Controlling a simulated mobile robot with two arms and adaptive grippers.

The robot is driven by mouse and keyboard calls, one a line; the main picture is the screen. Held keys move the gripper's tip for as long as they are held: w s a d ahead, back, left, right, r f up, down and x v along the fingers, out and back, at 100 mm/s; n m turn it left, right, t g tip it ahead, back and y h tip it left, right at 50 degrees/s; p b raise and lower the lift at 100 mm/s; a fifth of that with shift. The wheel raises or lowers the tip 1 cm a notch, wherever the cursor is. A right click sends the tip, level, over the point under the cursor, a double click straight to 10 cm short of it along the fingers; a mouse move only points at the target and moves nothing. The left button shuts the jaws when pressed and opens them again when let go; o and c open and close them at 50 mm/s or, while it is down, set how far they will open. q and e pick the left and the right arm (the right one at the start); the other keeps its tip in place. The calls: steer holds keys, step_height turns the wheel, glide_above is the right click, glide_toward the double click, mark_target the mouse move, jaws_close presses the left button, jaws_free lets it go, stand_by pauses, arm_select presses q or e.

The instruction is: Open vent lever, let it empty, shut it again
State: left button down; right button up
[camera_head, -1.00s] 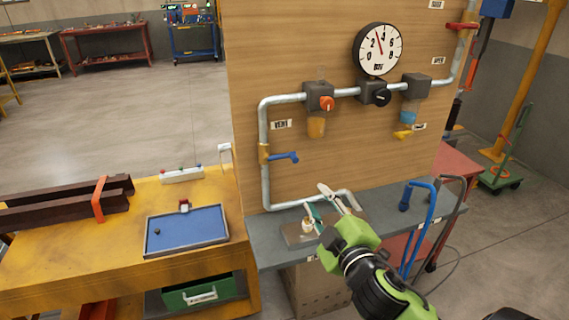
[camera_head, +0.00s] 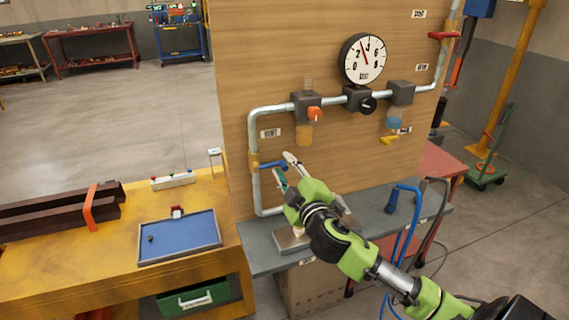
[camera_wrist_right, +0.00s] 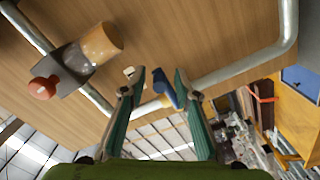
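The blue vent lever (camera_head: 272,165) sticks out to the right from a yellow valve body (camera_head: 254,162) on the vertical pipe at the board's left, crosswise to the pipe, below the VENT label (camera_head: 270,133). My right gripper (camera_head: 285,167) is open, its fingertips close to the lever's free end. In the right wrist view the lever (camera_wrist_right: 166,90) shows between the two spread fingers (camera_wrist_right: 160,80); I cannot tell whether they touch it. The round gauge (camera_head: 364,59) has its needle near 2. My left gripper is not in view.
A grey shelf (camera_head: 262,262) with a metal plate lies below. A yellow bench (camera_head: 110,262) with a blue tray (camera_head: 150,258) stands left. Blue tubing (camera_head: 407,225) rises at right.

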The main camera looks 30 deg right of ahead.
steer(key=shift+w, duration=0.4)
steer(key=shift+c, duration=0.5)
